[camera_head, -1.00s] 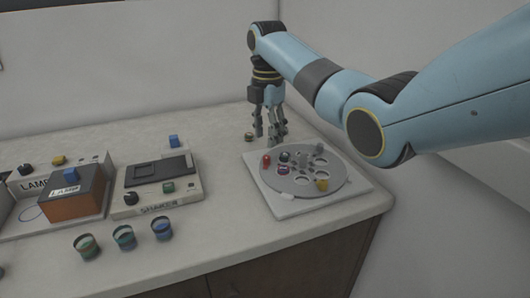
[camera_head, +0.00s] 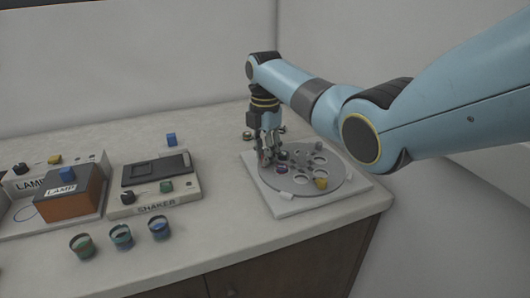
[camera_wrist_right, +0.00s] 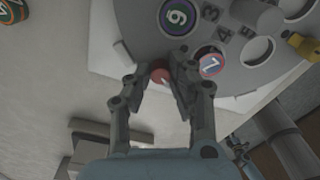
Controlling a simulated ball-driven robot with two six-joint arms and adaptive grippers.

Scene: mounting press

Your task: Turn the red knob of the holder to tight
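The holder is a grey round disc (camera_head: 298,187) with numbered holes on a white base, on the counter at the right of the head view. Its red knob (camera_wrist_right: 160,75) shows in the right wrist view at the disc's edge. My right gripper (camera_head: 265,160) points down at the disc's left rim. In the right wrist view my right gripper (camera_wrist_right: 157,65) has its two fingers on either side of the red knob, apart, with a small gap showing on the left. In the head view the fingers mostly hide the knob. My left gripper is not in view.
Pots marked 6 (camera_wrist_right: 178,16) and 1 (camera_wrist_right: 210,63) sit in the disc close to the fingers. A yellow knob (camera_head: 321,183) is at its front edge. The shaker (camera_head: 157,186), lamp box (camera_head: 70,194) and several pots (camera_head: 121,236) stand to the left.

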